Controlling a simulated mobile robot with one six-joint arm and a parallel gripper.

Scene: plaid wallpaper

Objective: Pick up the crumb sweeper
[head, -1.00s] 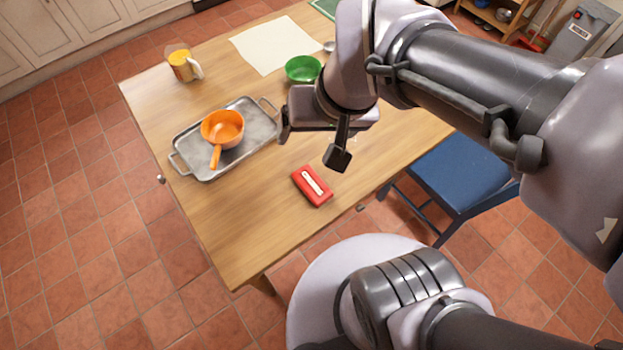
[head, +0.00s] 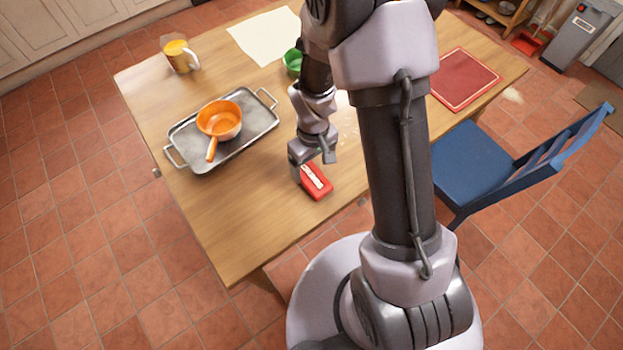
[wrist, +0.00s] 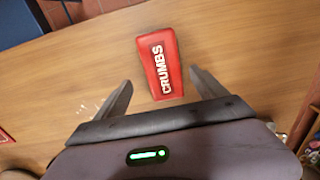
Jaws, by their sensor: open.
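The crumb sweeper is a red box with a white label (head: 318,184) on the wooden table, near its front edge. In the wrist view my gripper (wrist: 160,82) is open, with one finger on each side and nothing held. I cannot tell whether the fingers touch the sweeper.
A metal tray (head: 250,142) holding an orange pan (head: 221,118) is at the left. A yellow mug (head: 180,57), paper sheet (head: 262,38) and green bowl (head: 292,62) are behind. A red board (head: 465,80) is at the right, beside a blue chair (head: 470,165). The table's front left is clear.

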